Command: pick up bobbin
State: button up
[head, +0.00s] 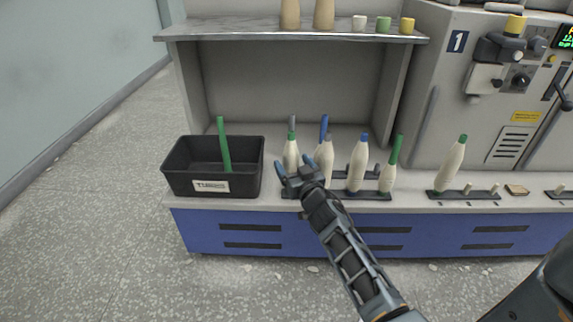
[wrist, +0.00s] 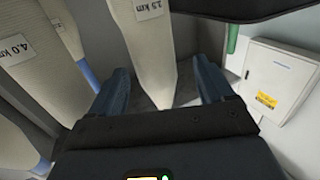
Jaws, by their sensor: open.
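Several cream bobbins stand in a row on a dark peg strip on the counter, among them a green-tipped one (head: 291,157), a grey-tipped one (head: 327,165), a blue-tipped one (head: 357,166) and a green-topped one (head: 389,174). My gripper (head: 293,169) is open in front of the left end of the row. In the wrist view, a cream bobbin with a "km" label (wrist: 150,45) lies between my open fingers, with gaps at both sides. A bobbin labelled "4.0 km" (wrist: 30,60) is to its left. I cannot tell which head-view bobbin is between the fingers.
A black bin (head: 185,182) with a green tube (head: 223,145) sits left of the row. A shelf (head: 240,30) overhangs the counter and holds more bobbins and small cups. Another bobbin (head: 451,165) stands at the right beside the machine. Neighbouring bobbins stand close around my gripper.

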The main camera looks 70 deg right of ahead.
aim_at(292, 161)
jog(key=x, duration=0.5)
jog(key=shift+s+d+f, duration=0.1)
jog(key=shift+d, duration=0.1)
jog(key=c, duration=1.1)
